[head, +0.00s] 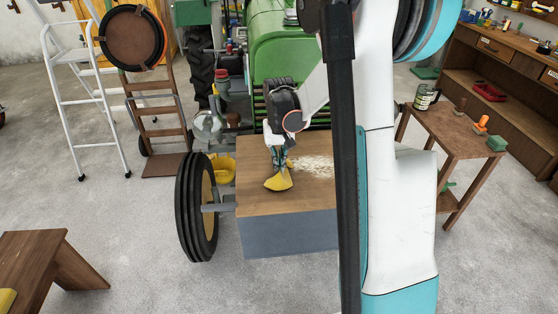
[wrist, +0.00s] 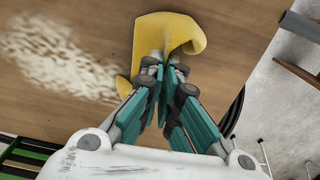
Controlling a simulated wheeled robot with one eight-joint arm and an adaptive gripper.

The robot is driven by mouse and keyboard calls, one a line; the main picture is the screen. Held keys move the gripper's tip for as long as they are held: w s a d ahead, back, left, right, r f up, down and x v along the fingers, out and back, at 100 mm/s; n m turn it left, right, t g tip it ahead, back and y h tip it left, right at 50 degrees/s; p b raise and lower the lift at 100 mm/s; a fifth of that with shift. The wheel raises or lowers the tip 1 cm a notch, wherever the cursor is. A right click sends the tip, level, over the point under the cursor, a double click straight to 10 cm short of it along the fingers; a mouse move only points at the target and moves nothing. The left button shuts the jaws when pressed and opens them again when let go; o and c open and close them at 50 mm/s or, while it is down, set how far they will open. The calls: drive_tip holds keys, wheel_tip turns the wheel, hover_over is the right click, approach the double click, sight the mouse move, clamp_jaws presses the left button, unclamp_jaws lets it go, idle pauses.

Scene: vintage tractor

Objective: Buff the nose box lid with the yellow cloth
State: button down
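The nose box lid (head: 255,201) is a flat wooden board on a grey-blue box at the front of the green tractor. A pale, patchy mark (head: 314,166) lies on the lid, to the right of my gripper; it shows at the left in the wrist view (wrist: 55,55). The yellow cloth (head: 278,181) hangs folded from my gripper (head: 280,166), at or just above the lid. In the wrist view my fingers (wrist: 164,75) are closed on the cloth (wrist: 165,38). I cannot tell whether the cloth presses on the wood. My arm hides the lid's right side.
A black tyre (head: 196,207) stands left of the box. A side table (head: 455,130) with a can, brushes and a green block stands at the right. A wooden bench (head: 35,258) is at the lower left, and a white ladder (head: 75,95) behind it.

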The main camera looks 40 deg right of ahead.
sight(279, 179)
drive_tip(key=shift+f+b, duration=0.4)
drive_tip(key=shift+f, duration=0.55)
drive_tip(key=c, duration=0.8)
unclamp_jaws()
drive_tip(key=shift+f+b, duration=1.05)
drive_tip(key=shift+f, duration=0.35)
drive_tip(key=shift+s, duration=0.1)
drive_tip(key=c, duration=1.2)
drive_tip(key=shift+a, duration=0.1)
drive_tip(key=shift+c, duration=1)
